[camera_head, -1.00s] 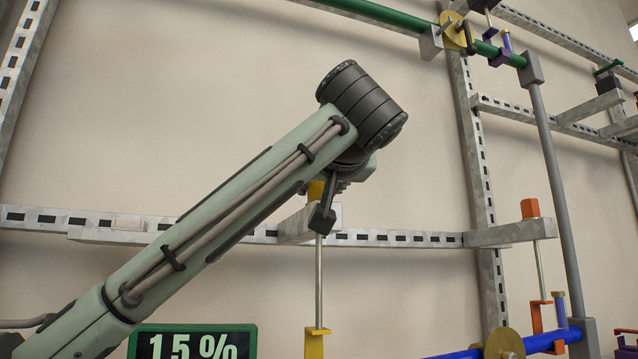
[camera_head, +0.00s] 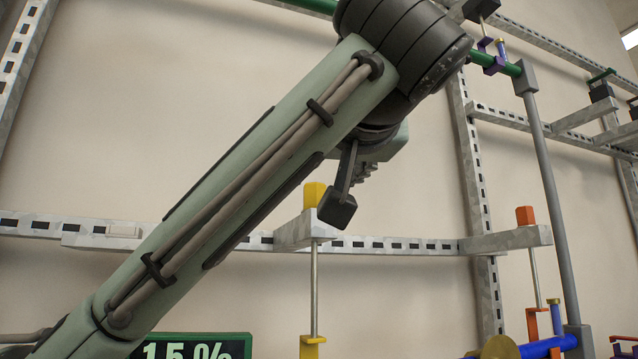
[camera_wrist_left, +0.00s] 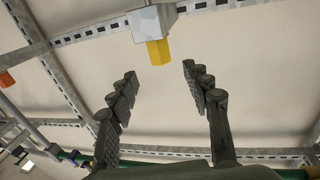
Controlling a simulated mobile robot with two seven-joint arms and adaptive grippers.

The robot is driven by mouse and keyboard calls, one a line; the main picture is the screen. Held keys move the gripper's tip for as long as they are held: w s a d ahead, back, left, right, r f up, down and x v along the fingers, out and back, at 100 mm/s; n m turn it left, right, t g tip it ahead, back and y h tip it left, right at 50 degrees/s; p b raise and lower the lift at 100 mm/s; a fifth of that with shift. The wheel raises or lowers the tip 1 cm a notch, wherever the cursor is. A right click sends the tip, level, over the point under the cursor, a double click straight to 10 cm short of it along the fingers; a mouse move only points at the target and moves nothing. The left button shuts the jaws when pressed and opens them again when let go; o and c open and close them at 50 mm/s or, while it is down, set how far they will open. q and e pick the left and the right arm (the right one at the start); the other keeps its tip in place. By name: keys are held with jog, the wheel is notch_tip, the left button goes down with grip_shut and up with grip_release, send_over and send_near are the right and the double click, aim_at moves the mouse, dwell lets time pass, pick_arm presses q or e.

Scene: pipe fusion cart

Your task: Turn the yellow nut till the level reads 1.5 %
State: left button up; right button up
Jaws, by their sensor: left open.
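The yellow nut (camera_head: 314,194) sits on top of a grey bracket block (camera_head: 303,232) on the wall rail, with a thin rod running down from it. It also shows in the left wrist view (camera_wrist_left: 158,52), beyond the fingertips and apart from them. My left gripper (camera_wrist_left: 158,80) is open and empty. In the head view one dark finger of my left gripper (camera_head: 337,210) hangs just right of the nut and partly overlaps its block. The display (camera_head: 195,346) at the bottom reads 1.5 %; its lower part is cut off. My right gripper is not in view.
A metal rail (camera_head: 400,245) runs across the wall behind the nut. An orange nut (camera_head: 525,215) on a similar bracket stands to the right. A green pipe (camera_head: 508,70) and a grey upright pipe (camera_head: 550,170) are at right. A blue pipe (camera_head: 545,346) lies low at right.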

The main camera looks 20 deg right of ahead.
pick_arm(q)
jog(key=shift+s+a, duration=0.25)
jog(key=shift+s, duration=1)
dwell(0.4)
